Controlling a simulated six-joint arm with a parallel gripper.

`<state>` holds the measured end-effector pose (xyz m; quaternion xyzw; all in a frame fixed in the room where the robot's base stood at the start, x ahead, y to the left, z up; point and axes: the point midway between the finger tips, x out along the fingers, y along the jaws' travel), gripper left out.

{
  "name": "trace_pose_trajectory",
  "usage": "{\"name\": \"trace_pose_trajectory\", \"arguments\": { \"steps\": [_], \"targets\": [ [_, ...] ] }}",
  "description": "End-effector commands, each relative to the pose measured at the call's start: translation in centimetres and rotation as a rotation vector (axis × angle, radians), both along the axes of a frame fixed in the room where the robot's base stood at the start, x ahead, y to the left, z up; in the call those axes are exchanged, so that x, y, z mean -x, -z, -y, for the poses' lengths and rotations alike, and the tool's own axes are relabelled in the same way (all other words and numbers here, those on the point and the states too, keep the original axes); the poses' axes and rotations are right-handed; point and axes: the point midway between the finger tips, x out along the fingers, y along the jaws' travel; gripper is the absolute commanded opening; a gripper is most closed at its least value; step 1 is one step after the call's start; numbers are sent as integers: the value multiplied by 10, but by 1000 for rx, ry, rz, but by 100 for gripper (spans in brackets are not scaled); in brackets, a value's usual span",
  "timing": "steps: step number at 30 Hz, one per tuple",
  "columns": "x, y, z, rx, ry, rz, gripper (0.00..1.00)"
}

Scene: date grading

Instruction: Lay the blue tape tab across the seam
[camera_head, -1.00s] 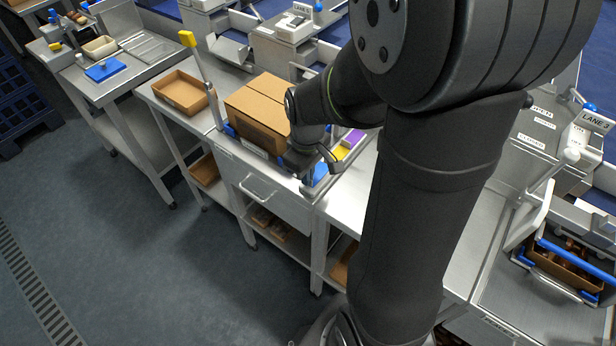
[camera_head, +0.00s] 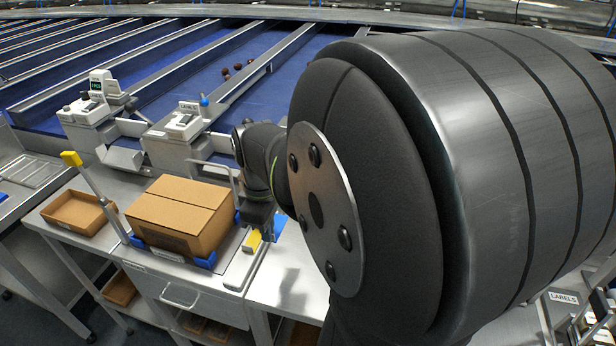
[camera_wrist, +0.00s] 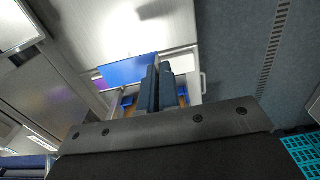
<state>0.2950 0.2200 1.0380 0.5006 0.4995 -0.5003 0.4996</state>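The blue tape tab (camera_head: 279,227) is a flat blue piece at the tips of my gripper (camera_head: 258,222), to the right of the carton. In the wrist view the tab (camera_wrist: 125,71) sticks out to the left from the fingertips (camera_wrist: 159,72). The dark fingers are close together and appear shut on its edge, though the grip itself is hidden. The brown carton (camera_head: 185,205) stands closed, with its seam (camera_head: 182,191) across the top and no blue on the seam. My gripper is beside the carton, not over the seam.
Blue corner holders (camera_head: 204,262) hold the carton's base. An upright rod with a yellow top (camera_head: 71,158) stands to its left, next to an open brown tray (camera_head: 78,211). A yellow block (camera_head: 252,242) lies just below my gripper. Label machines (camera_head: 178,138) stand behind.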

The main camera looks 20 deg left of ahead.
Motion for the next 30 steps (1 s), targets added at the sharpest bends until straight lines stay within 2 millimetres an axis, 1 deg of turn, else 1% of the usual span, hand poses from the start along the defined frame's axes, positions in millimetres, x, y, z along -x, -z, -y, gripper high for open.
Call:
{"name": "trace_pose_trajectory", "arguments": {
  "steps": [1, 2, 3, 5, 6, 7, 12, 15, 18, 21, 24, 30],
  "targets": [
    [-7, -5, -16, 1, -5, -1, 0],
    [-11, -9, -27, 0, -5, 0, 0],
    [-16, -13, -42, 0, -5, 0, 0],
    [-23, -21, -66, 0, -4, 0, 0],
    [-27, -26, -83, 0, -4, 0, 0],
    [-29, -29, -96, 0, -3, 0, 0],
    [-36, -44, -164, 0, 2, 0, 0],
    [-34, -50, -197, 0, 4, 0, 0],
    [-32, -54, -221, 0, 7, 0, 0],
    [-30, -57, -236, 0, 10, 0, 0],
    [-29, -57, -243, 0, 12, 0, 0],
    [-28, -47, -245, 2, 13, -1, 0]
  ]
}}
